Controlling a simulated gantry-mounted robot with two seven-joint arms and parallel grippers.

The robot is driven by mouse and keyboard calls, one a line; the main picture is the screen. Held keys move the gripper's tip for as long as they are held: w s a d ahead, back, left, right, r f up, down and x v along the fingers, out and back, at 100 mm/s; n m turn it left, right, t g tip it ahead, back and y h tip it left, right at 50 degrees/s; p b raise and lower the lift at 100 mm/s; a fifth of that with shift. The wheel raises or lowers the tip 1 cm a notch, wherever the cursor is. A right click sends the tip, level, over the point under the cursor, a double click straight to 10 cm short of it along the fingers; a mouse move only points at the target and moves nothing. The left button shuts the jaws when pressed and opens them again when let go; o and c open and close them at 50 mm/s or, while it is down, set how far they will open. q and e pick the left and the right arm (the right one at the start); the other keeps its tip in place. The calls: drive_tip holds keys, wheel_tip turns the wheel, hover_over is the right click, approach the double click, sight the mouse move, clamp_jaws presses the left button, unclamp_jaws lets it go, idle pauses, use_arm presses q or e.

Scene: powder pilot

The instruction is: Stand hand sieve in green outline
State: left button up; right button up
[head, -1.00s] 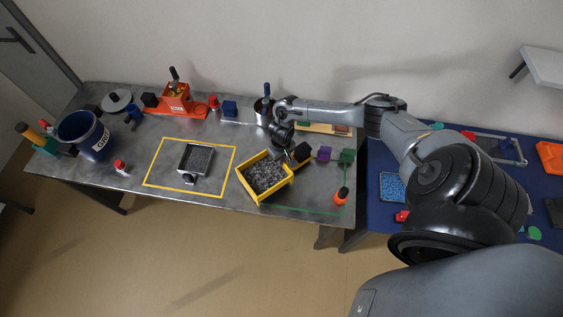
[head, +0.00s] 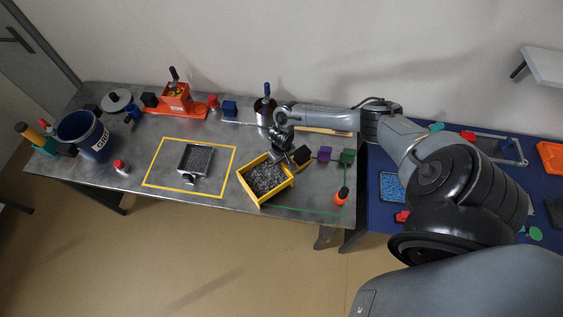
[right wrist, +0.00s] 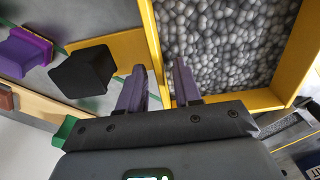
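I cannot tell for certain which is the hand sieve. My right gripper (head: 284,151) is at the box's far right side. In the right wrist view its fingers (right wrist: 160,85) straddle the yellow wall (right wrist: 151,35), with gaps beside it. My left gripper is out of view.
An orange-and-black item (head: 341,196) stands at the front right. The table's middle front is clear.

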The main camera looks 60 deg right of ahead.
drive_tip(key=shift+r, duration=0.5)
wheel_tip(320, 180, up, 10)
drive_tip(key=p, duration=0.1)
drive_tip(key=a+r+n+t+y, duration=0.1)
drive_tip(key=a+n+t, duration=0.55)
drive_tip(key=a, duration=1.95)
drive_tip(key=s+r+g, duration=0.3)
drive_tip(key=s+r, duration=0.6)
drive_tip(key=s, duration=0.2)
drive_tip(key=shift+s+d+r+n+h, duration=0.15)
drive_tip(key=shift+s+d+n+h, duration=0.2)
drive_tip(key=shift+d+n+h, duration=0.1)
